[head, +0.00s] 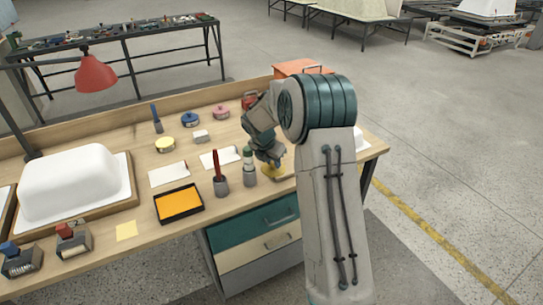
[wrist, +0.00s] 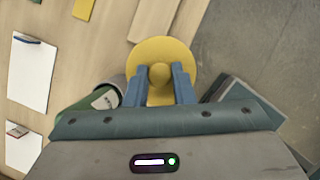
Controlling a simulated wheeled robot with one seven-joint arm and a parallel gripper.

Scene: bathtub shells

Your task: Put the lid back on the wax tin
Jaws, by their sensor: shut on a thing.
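My gripper (head: 271,162) is shut on the knob of a round yellow lid (wrist: 160,52). In the wrist view the two blue fingers (wrist: 158,84) sit on either side of the knob. In the head view the lid (head: 273,172) is at the right part of the bench, close to the top; I cannot tell whether it touches. A round, pale yellow tin (head: 165,146) stands further left on the bench, apart from my gripper. A blue tin (head: 190,119) and a pink tin (head: 221,112) stand behind it.
A green-and-white bottle (head: 248,160) and a red-handled tool (head: 218,168) stand upright in grey cups just left of my gripper. White sheets (head: 168,175), an orange tray (head: 179,203) and a small white block (head: 201,136) lie nearby. A white tub shell (head: 75,180) fills the left.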

